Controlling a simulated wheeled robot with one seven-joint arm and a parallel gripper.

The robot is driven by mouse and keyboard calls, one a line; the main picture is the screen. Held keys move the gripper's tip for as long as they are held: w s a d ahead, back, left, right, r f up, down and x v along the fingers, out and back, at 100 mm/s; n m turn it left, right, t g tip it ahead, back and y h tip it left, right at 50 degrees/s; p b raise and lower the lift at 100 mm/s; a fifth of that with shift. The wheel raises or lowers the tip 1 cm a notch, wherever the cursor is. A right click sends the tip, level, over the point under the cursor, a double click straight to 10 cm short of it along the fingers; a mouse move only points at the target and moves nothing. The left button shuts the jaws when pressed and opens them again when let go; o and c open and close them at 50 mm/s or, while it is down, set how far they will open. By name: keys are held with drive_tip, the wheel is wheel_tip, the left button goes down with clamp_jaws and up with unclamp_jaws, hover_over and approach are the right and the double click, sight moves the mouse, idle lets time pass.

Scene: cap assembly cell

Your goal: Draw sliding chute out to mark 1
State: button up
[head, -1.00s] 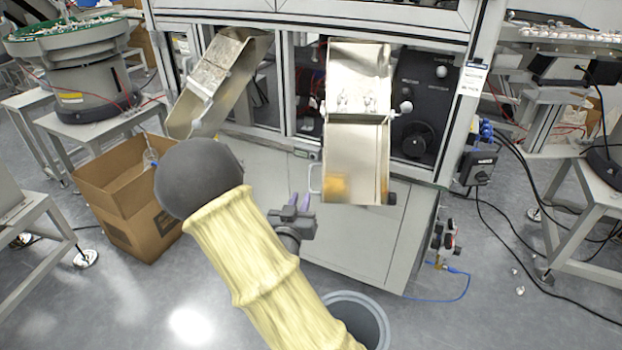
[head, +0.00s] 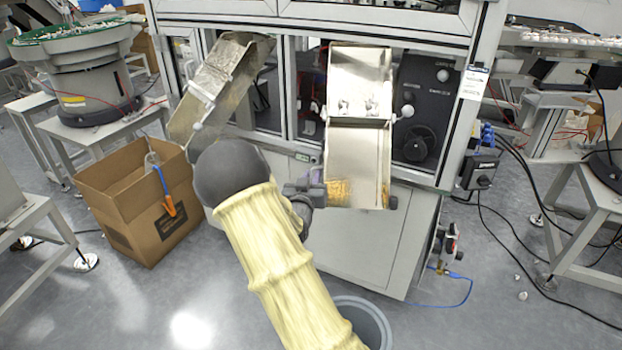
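Two metal chutes come out of the machine front. The right chute (head: 357,155) slopes down toward me, with a few small pale parts at its middle and an amber patch at its lower end. The left chute (head: 222,85) is angled down to the left. My gripper (head: 312,186) is at the lower left edge of the right chute, where the chute's small side handle is now hidden behind it. Its fingers are too small and covered to show whether they grip the handle. No mark is readable.
An open cardboard box (head: 135,200) stands at left, with an orange-and-blue tool (head: 165,192) on its side. A grey round bin (head: 362,318) is on the floor below my arm. A bowl feeder (head: 80,70) stands at back left. Cables and a blue hose lie at right.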

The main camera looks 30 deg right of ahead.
clamp_jaws()
drive_tip(key=shift+s+a+f+b, duration=0.25)
drive_tip(key=shift+f+b, duration=0.1)
drive_tip(key=shift+f, duration=0.1)
drive_tip(key=shift+s+a+f+b, duration=0.15)
drive_tip(key=shift+s+f+b, duration=0.1)
drive_tip(key=shift+f+b, duration=0.15)
drive_tip(key=shift+s+a+f+b, duration=0.2)
drive_tip(key=shift+s+f+b, duration=0.1)
drive_tip(key=shift+f, duration=0.2)
drive_tip(key=shift+s+a, duration=0.1)
drive_tip(key=shift+s, duration=0.1)
unclamp_jaws()
drive_tip(key=shift+s, duration=0.1)
drive_tip(key=p+v, duration=0.8)
drive_tip(key=v, duration=0.9)
drive_tip(key=shift+p, duration=0.35)
